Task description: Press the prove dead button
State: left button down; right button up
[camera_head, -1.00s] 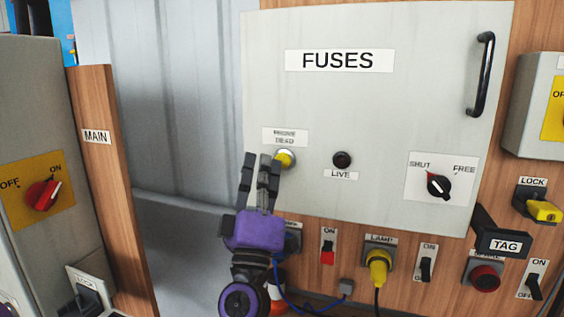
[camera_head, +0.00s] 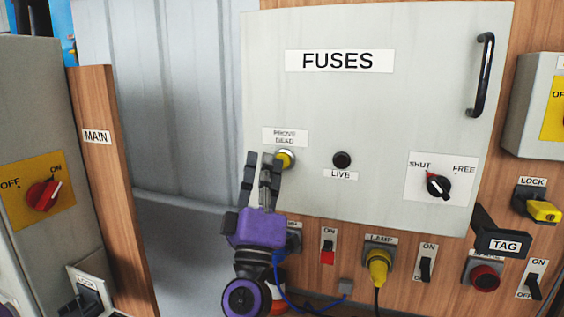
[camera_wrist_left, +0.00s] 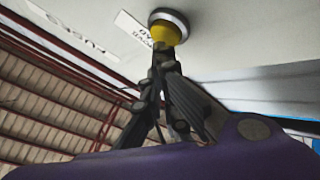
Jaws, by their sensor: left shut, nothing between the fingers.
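The yellow prove dead button (camera_head: 284,158) sits in a silver ring on the grey FUSES panel (camera_head: 390,110), under its PROVE DEAD label (camera_head: 285,138). My left gripper (camera_head: 262,157), with a purple body, is in front of the panel at the button's lower left. In the left wrist view the yellow button (camera_wrist_left: 165,33) is just beyond the tips of the shut, empty left gripper (camera_wrist_left: 162,52). The fingertips overlap the button's edge there; I cannot tell whether they touch it. The right gripper is not in view.
A dark LIVE lamp (camera_head: 342,160) and a SHUT/FREE knob (camera_head: 438,186) are to the right on the panel. A black handle (camera_head: 481,75) sticks out at the upper right. Below are a red switch (camera_head: 327,257) and a yellow lamp plug (camera_head: 378,264). A MAIN post (camera_head: 97,160) stands left.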

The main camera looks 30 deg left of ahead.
pick_arm(q)
jog(key=shift+w+a, duration=0.15)
jog(key=shift+w, duration=0.35)
dwell(0.4)
jog(key=shift+s, duration=0.1)
jog(key=shift+s+d, duration=0.25)
jog(key=shift+s, duration=0.55)
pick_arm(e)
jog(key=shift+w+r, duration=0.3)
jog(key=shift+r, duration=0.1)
pick_arm(q)
jog(key=s, duration=0.2)
jog(key=s+d+p, duration=0.1)
jog(key=s, duration=0.1)
jog(key=shift+s+d, duration=0.1)
jog(key=shift+s, duration=0.3)
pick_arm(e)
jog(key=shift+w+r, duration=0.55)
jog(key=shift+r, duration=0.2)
